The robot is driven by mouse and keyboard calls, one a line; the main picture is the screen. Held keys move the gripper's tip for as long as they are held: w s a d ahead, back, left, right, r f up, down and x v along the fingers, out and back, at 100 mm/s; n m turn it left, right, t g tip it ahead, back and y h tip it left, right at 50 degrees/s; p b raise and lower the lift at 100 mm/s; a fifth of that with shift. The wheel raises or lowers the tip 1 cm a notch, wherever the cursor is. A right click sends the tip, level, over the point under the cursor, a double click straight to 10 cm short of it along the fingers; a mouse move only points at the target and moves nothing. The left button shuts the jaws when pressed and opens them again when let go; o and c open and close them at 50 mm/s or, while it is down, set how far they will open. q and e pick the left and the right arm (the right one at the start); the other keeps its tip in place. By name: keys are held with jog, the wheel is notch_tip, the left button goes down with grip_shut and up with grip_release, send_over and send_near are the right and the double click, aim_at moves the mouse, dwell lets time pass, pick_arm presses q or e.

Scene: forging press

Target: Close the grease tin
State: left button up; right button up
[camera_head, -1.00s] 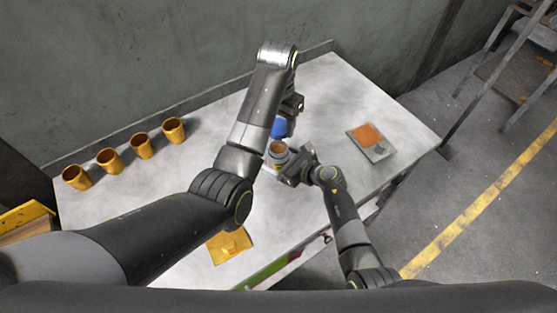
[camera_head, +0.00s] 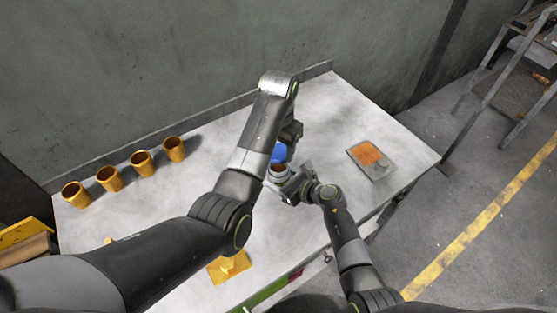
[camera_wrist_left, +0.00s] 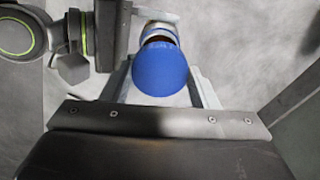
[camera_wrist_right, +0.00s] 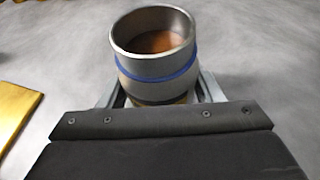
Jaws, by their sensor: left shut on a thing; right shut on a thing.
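The grease tin (camera_head: 279,173) is a grey metal can with a blue band and brown grease inside. Its open mouth faces up in the right wrist view (camera_wrist_right: 155,72). My right gripper (camera_head: 288,180) is shut on the tin near its lower part. My left gripper (camera_head: 284,148) is shut on the round blue lid (camera_head: 279,153). The lid shows face-on in the left wrist view (camera_wrist_left: 160,68), with part of the tin (camera_wrist_left: 158,30) behind it. The lid is close to the tin but not seated on its mouth; the exact gap cannot be told.
Several yellow cups (camera_head: 142,163) stand in a row along the table's back left. A grey tray with an orange surface (camera_head: 367,154) lies at the right. A yellow piece (camera_head: 229,267) lies near the front edge. The tabletop (camera_head: 335,110) at the back right is clear.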

aim_at(279, 170)
pick_arm(q)
jog(key=shift+f, duration=1.35)
jog(key=shift+f, duration=0.85)
jog(key=shift+f, duration=0.6)
